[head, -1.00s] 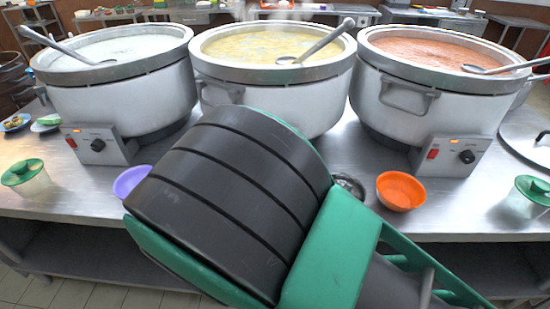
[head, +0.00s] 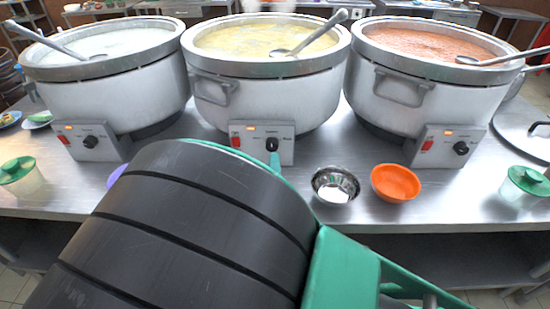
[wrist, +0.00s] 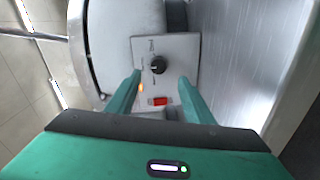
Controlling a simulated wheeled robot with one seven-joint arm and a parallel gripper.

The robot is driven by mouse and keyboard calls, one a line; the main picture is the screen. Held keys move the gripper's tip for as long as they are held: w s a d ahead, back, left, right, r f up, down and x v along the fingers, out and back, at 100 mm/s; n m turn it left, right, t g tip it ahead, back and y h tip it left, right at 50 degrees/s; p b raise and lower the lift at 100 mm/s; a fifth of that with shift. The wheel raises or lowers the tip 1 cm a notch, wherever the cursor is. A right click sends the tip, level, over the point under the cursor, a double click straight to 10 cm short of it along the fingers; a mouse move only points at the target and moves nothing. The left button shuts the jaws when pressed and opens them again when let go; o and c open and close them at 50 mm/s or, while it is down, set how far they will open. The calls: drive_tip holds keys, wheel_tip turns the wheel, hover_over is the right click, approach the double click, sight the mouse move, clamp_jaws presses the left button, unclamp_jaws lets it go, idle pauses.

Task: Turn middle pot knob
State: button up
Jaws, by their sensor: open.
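The middle pot (head: 222,105) is white with a grey rim and holds yellowish congee with a ladle. Its control box (head: 285,153) carries a black knob (head: 272,145), a red switch and an orange light. In the wrist view the black knob (wrist: 157,65) shows on the grey panel (wrist: 180,50), with a pale pointer mark. My gripper (wrist: 159,76) is open, its green fingers pointing at the panel. The knob appears just beyond the fingertips, in line with the gap; contact cannot be told. In the head view my arm hides most of the gripper; a green part shows by the knob.
Left pot (head: 105,95) and right pot (head: 425,95) flank the middle one. A metal bowl (head: 335,186) and an orange bowl (head: 396,183) stand close right of the control box. A purple bowl (head: 115,176) is partly hidden behind my arm. Green-lidded containers stand at both sides.

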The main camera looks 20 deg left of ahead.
drive_tip(key=shift+v, duration=1.2)
